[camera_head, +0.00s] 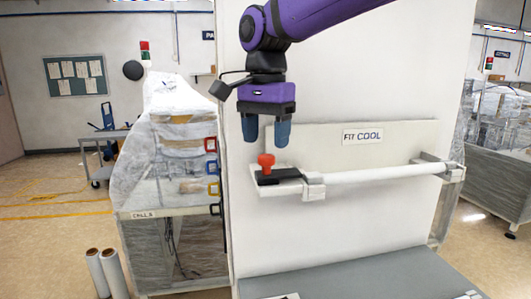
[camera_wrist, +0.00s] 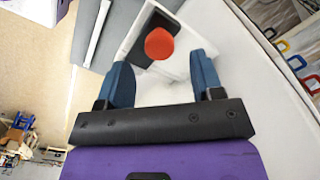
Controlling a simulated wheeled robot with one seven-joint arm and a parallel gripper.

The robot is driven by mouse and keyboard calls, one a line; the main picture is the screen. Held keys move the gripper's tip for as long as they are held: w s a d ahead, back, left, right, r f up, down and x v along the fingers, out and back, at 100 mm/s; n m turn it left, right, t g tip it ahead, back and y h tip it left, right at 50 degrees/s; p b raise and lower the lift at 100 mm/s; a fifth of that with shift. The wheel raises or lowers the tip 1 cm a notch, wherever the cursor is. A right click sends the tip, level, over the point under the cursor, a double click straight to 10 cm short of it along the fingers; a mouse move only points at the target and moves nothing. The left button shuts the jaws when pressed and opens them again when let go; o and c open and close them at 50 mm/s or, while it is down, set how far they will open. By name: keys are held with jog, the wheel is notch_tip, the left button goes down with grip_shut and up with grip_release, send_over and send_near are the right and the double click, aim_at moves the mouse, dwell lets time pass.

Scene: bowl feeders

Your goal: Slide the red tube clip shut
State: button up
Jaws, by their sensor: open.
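The red tube clip (camera_head: 266,161) stands up like a knob from a black base (camera_head: 278,176) on a white bracket at the left end of the white tube (camera_head: 375,175). In the wrist view the red clip (camera_wrist: 160,43) shows as a rounded top ahead of the fingers, between their lines. My gripper (camera_head: 267,145) has blue fingers and points down just above the clip. It is open and holds nothing; its fingers also show in the wrist view (camera_wrist: 161,66), spread to either side.
A white panel with a "FIT COOL" label (camera_head: 362,136) stands behind the tube. A grey shelf (camera_head: 370,280) lies below. A plastic-wrapped cell (camera_head: 170,150) with coloured handles is to the left. Room in front of the tube looks clear.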

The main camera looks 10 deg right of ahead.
aim_at(266, 156)
jog(key=shift+f, duration=1.9)
jog(key=shift+c, duration=0.2)
